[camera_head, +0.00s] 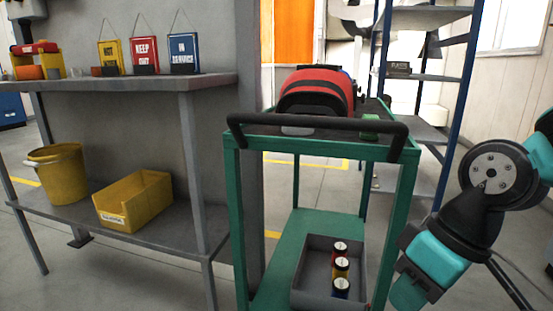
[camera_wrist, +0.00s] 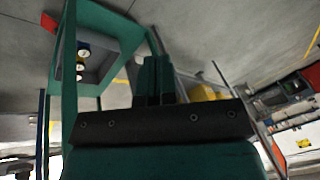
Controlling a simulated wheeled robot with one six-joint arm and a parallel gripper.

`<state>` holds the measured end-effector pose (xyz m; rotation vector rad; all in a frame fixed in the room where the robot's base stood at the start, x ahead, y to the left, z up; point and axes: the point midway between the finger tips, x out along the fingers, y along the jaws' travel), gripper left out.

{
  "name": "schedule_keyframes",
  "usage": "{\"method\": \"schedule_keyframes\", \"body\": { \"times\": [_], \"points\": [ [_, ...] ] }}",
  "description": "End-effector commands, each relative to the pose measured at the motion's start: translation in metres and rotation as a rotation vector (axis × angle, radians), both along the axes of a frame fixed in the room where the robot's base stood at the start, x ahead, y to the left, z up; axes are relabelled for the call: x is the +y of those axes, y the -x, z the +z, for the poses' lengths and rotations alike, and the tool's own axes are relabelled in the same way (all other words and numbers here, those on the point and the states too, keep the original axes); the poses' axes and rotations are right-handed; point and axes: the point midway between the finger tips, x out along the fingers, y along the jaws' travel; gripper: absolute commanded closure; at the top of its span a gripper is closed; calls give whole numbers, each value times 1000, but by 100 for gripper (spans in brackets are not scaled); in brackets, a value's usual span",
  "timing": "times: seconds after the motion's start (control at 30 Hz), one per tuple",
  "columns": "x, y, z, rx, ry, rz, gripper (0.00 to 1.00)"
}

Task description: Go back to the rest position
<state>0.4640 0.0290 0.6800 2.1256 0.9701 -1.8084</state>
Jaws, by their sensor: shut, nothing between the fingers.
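My gripper (camera_wrist: 157,78) shows in the wrist view, its two dark teal fingers close together above the wide dark palm bar. It is shut and nothing shows between the fingers. In the head view my arm is folded at the right, beside the green cart (camera_head: 232,215); I cannot make out the fingers there. The cart's frame also shows in the wrist view (camera_wrist: 68,60), left of the fingers. The fingers appear apart from it.
A red tool bag (camera_head: 318,90) sits on the cart top. A grey bin (camera_head: 314,262) with several cans (camera_head: 340,268) is on its lower shelf. A grey bench (camera_head: 130,84) with hanging signs, a yellow bucket (camera_head: 58,175) and a yellow bin (camera_head: 135,200) stands left. Blue-posted shelving (camera_head: 465,85) stands behind.

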Motion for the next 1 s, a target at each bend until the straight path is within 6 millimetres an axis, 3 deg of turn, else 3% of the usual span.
{"method": "schedule_keyframes", "body": {
  "times": [0.03, 0.2, 0.57, 1.0],
  "points": [
    [6, 17, 17, 3, -2, 10, 100],
    [17, 70, 45, 38, -2, 21, 100],
    [16, 65, 137, 43, -2, 11, 100],
    [16, 64, 304, 43, -2, 12, 100]
  ]
}}
